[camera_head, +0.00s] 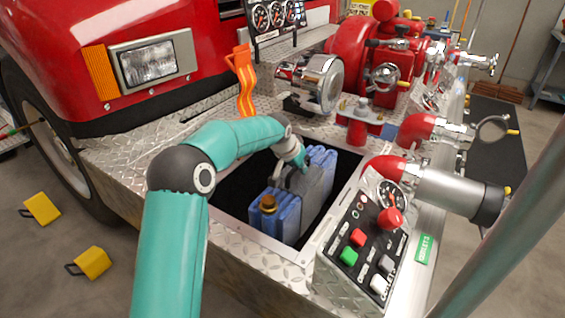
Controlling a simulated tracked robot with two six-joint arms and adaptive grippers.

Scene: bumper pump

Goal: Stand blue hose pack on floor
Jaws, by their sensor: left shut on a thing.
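The blue hose pack (289,218) is in the open well of the truck's front bumper, in the head view. It is a bulky blue bundle with a brass-coloured coupling (267,204) at its near left end. My left arm reaches in from the left and bends down over the well. My left gripper (292,182) is shut on the pack's upper part. The gripper and a grey part hide the middle of the pack. Its underside is out of sight, so I cannot tell whether it touches the well bottom. My right gripper is not in view.
The well's metal rim (232,236) surrounds the pack. A control panel (362,238) and red pipe fittings (418,130) stand to its right. An orange strap (244,82) is behind. Two yellow blocks (92,263) lie on the grey floor (40,275) at left, with bare floor around them.

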